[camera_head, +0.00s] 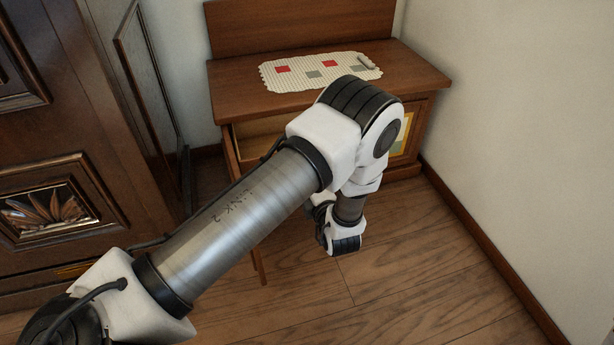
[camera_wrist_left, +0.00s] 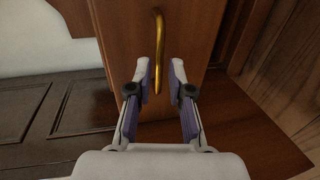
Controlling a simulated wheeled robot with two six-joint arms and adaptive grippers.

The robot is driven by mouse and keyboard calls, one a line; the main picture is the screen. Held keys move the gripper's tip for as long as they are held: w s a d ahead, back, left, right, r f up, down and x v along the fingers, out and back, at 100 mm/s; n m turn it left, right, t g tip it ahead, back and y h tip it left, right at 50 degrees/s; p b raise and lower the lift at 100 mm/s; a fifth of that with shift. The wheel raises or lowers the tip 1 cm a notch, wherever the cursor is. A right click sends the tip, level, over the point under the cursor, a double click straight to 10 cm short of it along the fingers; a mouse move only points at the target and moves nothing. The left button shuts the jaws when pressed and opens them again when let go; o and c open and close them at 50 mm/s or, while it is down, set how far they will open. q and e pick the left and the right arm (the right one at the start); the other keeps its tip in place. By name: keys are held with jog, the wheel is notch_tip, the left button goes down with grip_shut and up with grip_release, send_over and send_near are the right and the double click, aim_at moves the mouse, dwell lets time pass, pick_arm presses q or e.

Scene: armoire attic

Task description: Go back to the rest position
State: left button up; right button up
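My left arm (camera_head: 240,205) comes in from the lower left and bends at a black and white elbow in front of the wooden cabinet (camera_head: 235,92). Its gripper is hidden behind the arm in the head view. In the left wrist view the left gripper (camera_wrist_left: 162,78) is open, its fingers apart with nothing clamped. A gold vertical handle (camera_wrist_left: 158,30) on a brown wooden panel (camera_wrist_left: 120,40) shows between and beyond the fingertips; the fingers do not close on it. My right gripper is in neither view.
A cream cloth (camera_head: 300,85) with red and grey squares lies on the cabinet top. A pale compartment (camera_head: 262,127) shows open below it, partly hidden by my arm. A carved wooden armoire (camera_head: 60,140) stands left. A wall (camera_head: 530,130) bounds the right; floor (camera_head: 420,275) at lower right is clear.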

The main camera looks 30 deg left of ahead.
pick_arm(q)
jog(key=shift+v, duration=1.75)
